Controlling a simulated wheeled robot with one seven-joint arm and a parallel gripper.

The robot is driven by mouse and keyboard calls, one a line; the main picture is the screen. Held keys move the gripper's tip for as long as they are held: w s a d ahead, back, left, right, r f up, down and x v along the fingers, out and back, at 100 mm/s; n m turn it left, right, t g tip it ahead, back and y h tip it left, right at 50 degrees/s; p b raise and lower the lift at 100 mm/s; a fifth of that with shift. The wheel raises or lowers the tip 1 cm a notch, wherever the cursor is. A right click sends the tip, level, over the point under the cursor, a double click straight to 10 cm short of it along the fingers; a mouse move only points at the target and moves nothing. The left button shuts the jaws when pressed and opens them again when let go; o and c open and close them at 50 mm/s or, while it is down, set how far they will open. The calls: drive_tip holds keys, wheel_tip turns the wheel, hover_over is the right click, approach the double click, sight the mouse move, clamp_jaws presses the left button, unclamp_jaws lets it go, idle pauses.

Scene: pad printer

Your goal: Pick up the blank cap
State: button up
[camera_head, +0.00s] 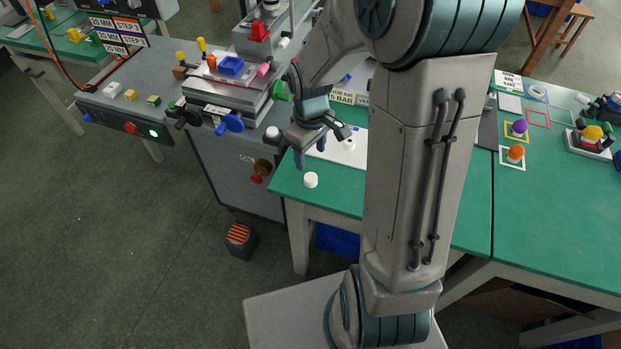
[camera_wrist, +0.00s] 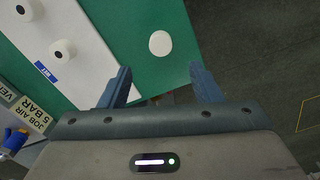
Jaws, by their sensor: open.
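The blank cap (camera_head: 310,180) is a plain white round piece on the green table near its front left corner. In the wrist view the white cap (camera_wrist: 160,43) lies beyond my fingertips, roughly midway between them. My gripper (camera_head: 311,158) is above the table, a little above and behind the cap in the head view. In the wrist view its two blue fingers (camera_wrist: 162,72) are spread apart with nothing between them. The fingers do not touch the cap.
Two white caps with dark centres, one of them here (camera_wrist: 63,49), lie on a white sheet (camera_wrist: 85,55) marked WET. The grey pad printer (camera_head: 225,110) stands left of the green table (camera_head: 340,197). Orange and purple knobs (camera_head: 515,152) sit at the right.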

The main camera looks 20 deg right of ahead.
sight(311, 177)
wheel_tip(311, 177, down, 9)
drive_tip(key=shift+s+r, duration=0.1)
drive_tip(key=shift+r, duration=0.1)
idle(0.3)
drive_tip(key=c, duration=1.1)
drive_tip(key=shift+o, duration=0.2)
